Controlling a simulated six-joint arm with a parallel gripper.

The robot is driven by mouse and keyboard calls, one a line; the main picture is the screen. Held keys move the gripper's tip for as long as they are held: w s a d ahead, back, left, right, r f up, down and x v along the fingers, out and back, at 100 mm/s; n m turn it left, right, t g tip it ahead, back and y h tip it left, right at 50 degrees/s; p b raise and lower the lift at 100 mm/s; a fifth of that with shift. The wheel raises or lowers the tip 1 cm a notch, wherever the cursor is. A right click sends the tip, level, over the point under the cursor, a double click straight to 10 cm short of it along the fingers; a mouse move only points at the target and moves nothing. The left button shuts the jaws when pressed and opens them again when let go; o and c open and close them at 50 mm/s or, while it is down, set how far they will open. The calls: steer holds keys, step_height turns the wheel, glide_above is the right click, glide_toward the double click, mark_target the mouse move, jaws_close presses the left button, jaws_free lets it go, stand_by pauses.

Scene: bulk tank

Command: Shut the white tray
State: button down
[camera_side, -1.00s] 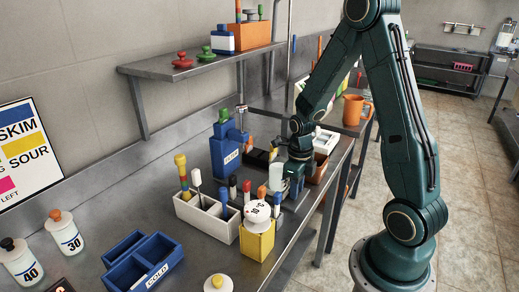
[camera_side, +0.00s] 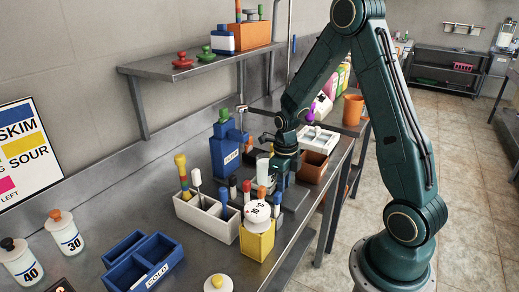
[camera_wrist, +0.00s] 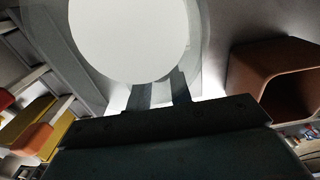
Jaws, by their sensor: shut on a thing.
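Another white, divided tray (camera_side: 318,138) lies farther back; I cannot tell which one the task means. My gripper (camera_side: 272,172) is low over the bench, behind and right of the nearer tray. It is shut on a pale, round-topped cylinder (camera_side: 262,163). In the wrist view, the cylinder (camera_wrist: 130,35) fills the top middle, beyond the fingers (camera_wrist: 160,92). My arm and the front bottles hide its lower part.
A blue dispenser (camera_side: 224,150) stands just left of my gripper. A yellow box with a white ball-shaped top (camera_side: 257,245) is in front. A brown open box (camera_side: 312,167) is right; it also shows in the wrist view (camera_wrist: 270,75). A blue tray (camera_side: 150,258) lies at front left.

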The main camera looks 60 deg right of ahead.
steer(key=c, duration=1.3)
jaws_free()
steer(key=shift+r, duration=0.1)
step_height(320, 180, up, 14)
steer(key=shift+f, duration=0.2)
